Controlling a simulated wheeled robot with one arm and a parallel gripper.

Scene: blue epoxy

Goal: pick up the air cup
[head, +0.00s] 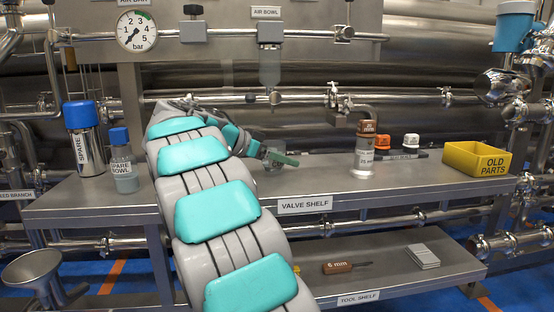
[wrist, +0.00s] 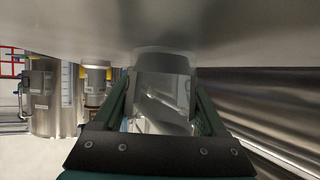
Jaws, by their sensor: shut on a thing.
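My gripper (head: 281,159) is beyond my teal-padded arm, low over the valve shelf in the head view. In the wrist view its dark green fingers (wrist: 160,118) are shut on a clear, greyish cup (wrist: 163,88). The cup sits between them, its far end close to a broad grey surface. I cannot tell which of these is the air cup.
Pipes (head: 420,97) run behind. The shelf's middle front is fairly clear.

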